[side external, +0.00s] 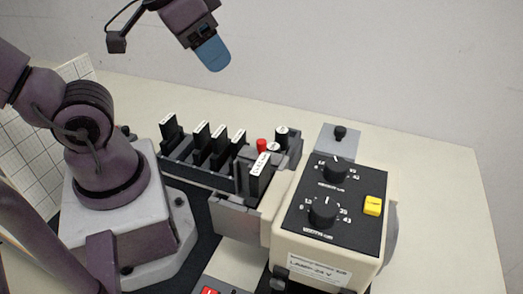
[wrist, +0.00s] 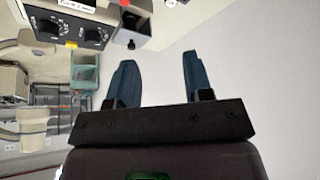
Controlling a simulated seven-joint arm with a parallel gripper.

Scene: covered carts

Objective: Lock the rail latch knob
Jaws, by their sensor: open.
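A small black knob (side external: 340,132) stands upright on a grey block (side external: 336,147) behind the cream lamp housing (side external: 281,246); it looks like the latch knob, but no label on it is readable. In the wrist view a small dark knob (wrist: 131,44) juts from a grey block near the top, probably the same one. My gripper (side external: 213,55) is high above the table, up and left of the knob, touching nothing. In the wrist view my gripper (wrist: 160,62) has its two blue fingers wide apart with nothing between them. Whether the knob is locked cannot be told.
The housing's black panel carries two dials (side external: 323,212) and a yellow button (side external: 373,206). A dark rack (side external: 210,172) with several labelled black modules and a red cap (side external: 262,146) stands left of it. The tabletop at the right (side external: 440,200) is clear.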

